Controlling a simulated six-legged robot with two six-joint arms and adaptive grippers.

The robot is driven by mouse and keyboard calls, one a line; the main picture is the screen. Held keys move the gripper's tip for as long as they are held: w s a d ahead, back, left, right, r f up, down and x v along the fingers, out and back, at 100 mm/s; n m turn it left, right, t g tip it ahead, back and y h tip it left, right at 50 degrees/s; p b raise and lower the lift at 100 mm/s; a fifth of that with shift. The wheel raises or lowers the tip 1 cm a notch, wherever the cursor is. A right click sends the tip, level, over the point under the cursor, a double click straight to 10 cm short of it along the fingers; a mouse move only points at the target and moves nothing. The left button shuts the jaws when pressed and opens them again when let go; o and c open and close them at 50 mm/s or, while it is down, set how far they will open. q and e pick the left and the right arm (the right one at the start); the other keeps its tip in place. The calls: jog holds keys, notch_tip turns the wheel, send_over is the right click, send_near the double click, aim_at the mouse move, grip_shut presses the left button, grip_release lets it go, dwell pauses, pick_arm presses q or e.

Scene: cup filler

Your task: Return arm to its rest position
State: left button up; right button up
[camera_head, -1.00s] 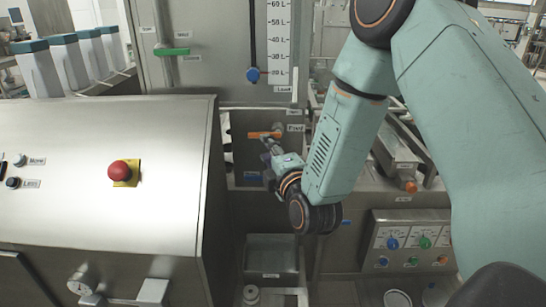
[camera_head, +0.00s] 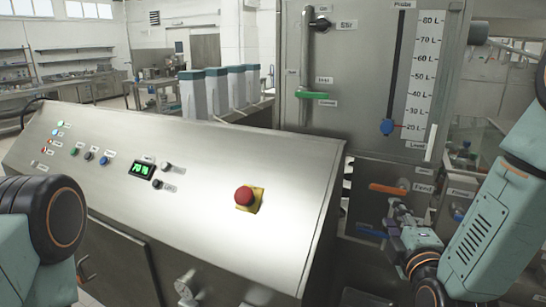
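My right arm (camera_head: 495,215) comes in from the right edge, bent down towards the machine. My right gripper (camera_head: 396,216) is small and dark, just below the orange handle (camera_head: 388,188) beside the Feed label. I cannot tell whether it touches anything or how far its fingers are apart. A blue handle (camera_head: 372,233) shows just left of the gripper. A rounded dark joint of my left arm (camera_head: 40,225) fills the lower left edge; its gripper is out of view.
A sloped steel control panel (camera_head: 120,205) with a red button (camera_head: 244,196) and green display (camera_head: 142,170) stands in front. A tall steel cabinet (camera_head: 345,70) behind carries a green handle (camera_head: 315,96) and a blue level knob (camera_head: 387,127). Several teal-topped containers (camera_head: 217,92) stand behind.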

jog(key=s+a+f+m+g+y+b, duration=0.15)
jog(key=s+f+m+g, duration=0.35)
jog(key=f, duration=0.6)
jog(key=s+a+f+m+g+y+b, duration=0.1)
jog(key=s+a+f+m+g+b, duration=0.2)
jog(key=s+f+m, duration=0.55)
jog(key=s+a+f+m+g+b, duration=0.2)
jog(key=s+f+g+b, duration=0.7)
jog(key=s+f, duration=1.3)
notch_tip(320, 180, down, 4)
jog(key=shift+s+a+f+g+b, duration=0.2)
jog(key=shift+s+a+g+b, duration=0.05)
jog(key=shift+a+g+b, duration=0.1)
